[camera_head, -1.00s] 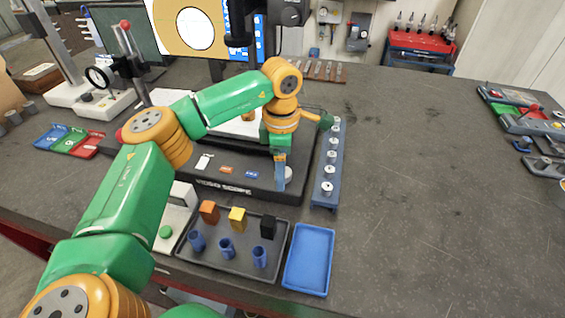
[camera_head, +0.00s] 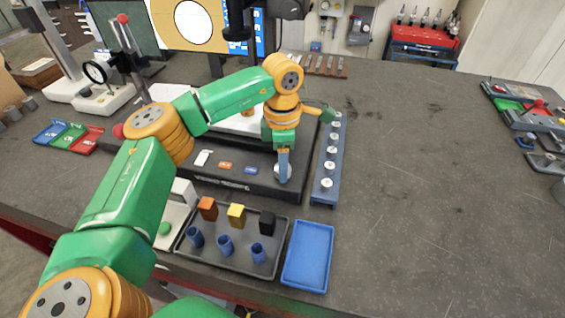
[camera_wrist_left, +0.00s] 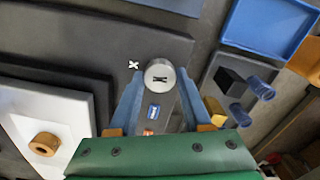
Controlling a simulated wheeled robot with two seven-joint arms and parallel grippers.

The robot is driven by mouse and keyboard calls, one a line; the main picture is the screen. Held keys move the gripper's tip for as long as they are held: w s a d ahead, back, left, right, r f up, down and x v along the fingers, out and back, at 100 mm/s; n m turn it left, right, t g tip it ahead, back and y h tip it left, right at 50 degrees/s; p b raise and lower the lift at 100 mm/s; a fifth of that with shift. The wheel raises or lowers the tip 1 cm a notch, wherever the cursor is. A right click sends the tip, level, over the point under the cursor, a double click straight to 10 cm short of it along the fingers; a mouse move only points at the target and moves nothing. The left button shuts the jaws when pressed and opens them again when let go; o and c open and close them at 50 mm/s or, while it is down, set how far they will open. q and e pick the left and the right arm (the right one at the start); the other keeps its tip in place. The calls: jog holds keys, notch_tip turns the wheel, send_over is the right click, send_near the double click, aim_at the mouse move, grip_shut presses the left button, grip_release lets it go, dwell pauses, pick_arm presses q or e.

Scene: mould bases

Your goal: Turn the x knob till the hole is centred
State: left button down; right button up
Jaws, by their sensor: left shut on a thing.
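The x knob (camera_wrist_left: 160,77) is a round silver knob with a dark slot mark, beside a white X on the dark video scope base (camera_wrist_left: 110,30). In the head view the knob (camera_head: 283,173) is at the base's front right corner. My left gripper (camera_wrist_left: 161,85) reaches down from above, its blue fingers on both sides of the knob, shut on it. It also shows in the head view (camera_head: 284,178). The monitor (camera_head: 158,12) shows the hole (camera_head: 193,22) as a white disc on tan; the screen's top is cut off. My right gripper is out of view.
A blue-grey rail (camera_head: 327,165) with several silver pieces stands close to the right of the knob. In front are a dark tray (camera_head: 220,262) with blocks and blue cups, and an empty blue tray (camera_head: 307,256). The table's right side is largely clear.

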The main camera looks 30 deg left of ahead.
pick_arm(q)
jog(key=n, duration=0.5)
jog(key=shift+b, duration=0.3)
jog(key=shift+n, duration=2.3)
jog(key=shift+c, duration=1.7)
grip_release()
jog(key=shift+r, duration=0.1)
notch_tip(320, 180, up, 7)
jog(key=shift+b, duration=0.75)
